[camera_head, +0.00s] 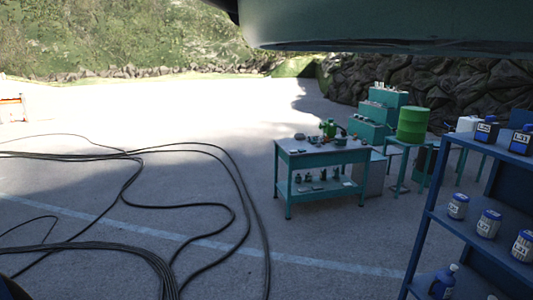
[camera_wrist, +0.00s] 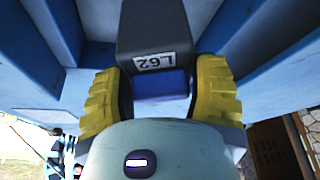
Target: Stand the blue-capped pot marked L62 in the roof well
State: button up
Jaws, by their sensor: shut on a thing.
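My gripper (camera_wrist: 160,92) shows in the wrist view with its two yellow fingers, one on each side of the pot marked L62 (camera_wrist: 155,38). The fingers are shut on the pot. The pot has a dark grey body, a white label that reads upside down, and a blue cap (camera_wrist: 160,84) turned toward my palm. Blue panels (camera_wrist: 265,50) rise on both sides beyond the pot. I cannot tell whether they belong to the roof well, or whether the pot touches them. My gripper and this pot do not show in the head view.
In the head view, a blue shelf (camera_head: 427,232) at the right holds several other labelled pots (camera_head: 488,223). A teal workbench (camera_head: 322,156) and a green drum (camera_head: 412,125) stand behind it. Black cables (camera_head: 234,190) loop over the ground at left and centre.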

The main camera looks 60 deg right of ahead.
notch_tip(320, 180, down, 2)
jog(key=shift+f+b, duration=0.1)
jog(key=shift+b, duration=0.35)
jog(key=shift+w+p, duration=0.15)
jog(key=shift+p, duration=0.35)
jog(key=shift+d+f+p, duration=0.1)
jog(key=shift+f+p, duration=0.55)
jog(key=shift+p, duration=0.1)
jog(key=shift+f+p, duration=0.35)
jog(key=shift+f, duration=0.15)
jog(key=shift+f, duration=0.15)
jog(key=o, duration=1.2)
jog(key=shift+r+b, duration=0.2)
jog(key=shift+b, duration=0.3)
